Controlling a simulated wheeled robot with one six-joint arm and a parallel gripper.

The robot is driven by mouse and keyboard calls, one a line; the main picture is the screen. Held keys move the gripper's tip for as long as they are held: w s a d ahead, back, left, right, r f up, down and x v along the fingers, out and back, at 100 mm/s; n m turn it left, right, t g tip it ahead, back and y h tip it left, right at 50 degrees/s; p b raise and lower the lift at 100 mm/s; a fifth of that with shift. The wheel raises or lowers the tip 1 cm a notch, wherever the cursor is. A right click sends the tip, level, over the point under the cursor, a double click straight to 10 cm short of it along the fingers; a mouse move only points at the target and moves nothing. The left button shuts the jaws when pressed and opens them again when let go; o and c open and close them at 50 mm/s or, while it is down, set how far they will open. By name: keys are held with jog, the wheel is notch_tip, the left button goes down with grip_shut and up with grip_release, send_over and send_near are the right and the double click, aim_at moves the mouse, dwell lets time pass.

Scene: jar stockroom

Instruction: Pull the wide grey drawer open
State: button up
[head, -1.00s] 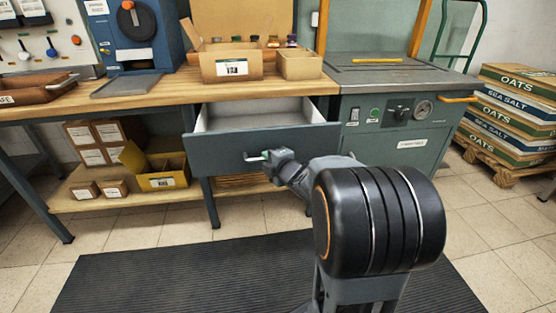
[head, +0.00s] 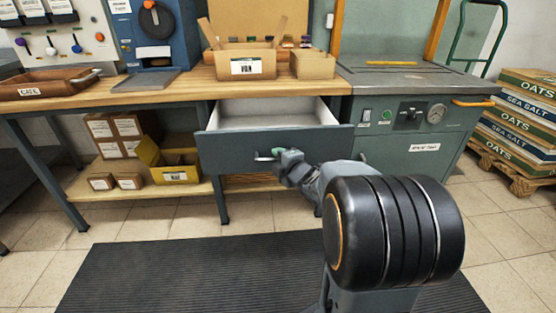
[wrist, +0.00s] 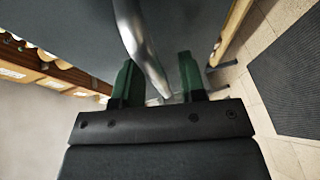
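The wide grey drawer (head: 230,154) under the wooden bench stands pulled out, its pale, empty-looking inside (head: 270,112) showing. My gripper (head: 276,154) is at the front of the drawer, at its handle (head: 262,158). In the wrist view, the curved metal handle (wrist: 136,35) runs down into the space between the green fingers of my gripper (wrist: 158,80). The fingers are apart, with gaps visible beside the bar, so they look open around it. The tip of the bar is partly hidden low between the fingers.
A cardboard bin (head: 246,68) and a smaller box (head: 313,65) stand on the bench (head: 180,88). A grey machine cabinet (head: 410,140) stands right of the drawer. A yellow box (head: 178,176) is on the lower shelf.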

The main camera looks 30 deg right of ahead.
jog(key=s+r+b, duration=0.2)
jog(key=s, duration=1.1)
jog(key=shift+s+d+r, duration=0.2)
jog(key=shift+s+r, duration=0.05)
jog(key=shift+s, duration=0.05)
dwell(0.3)
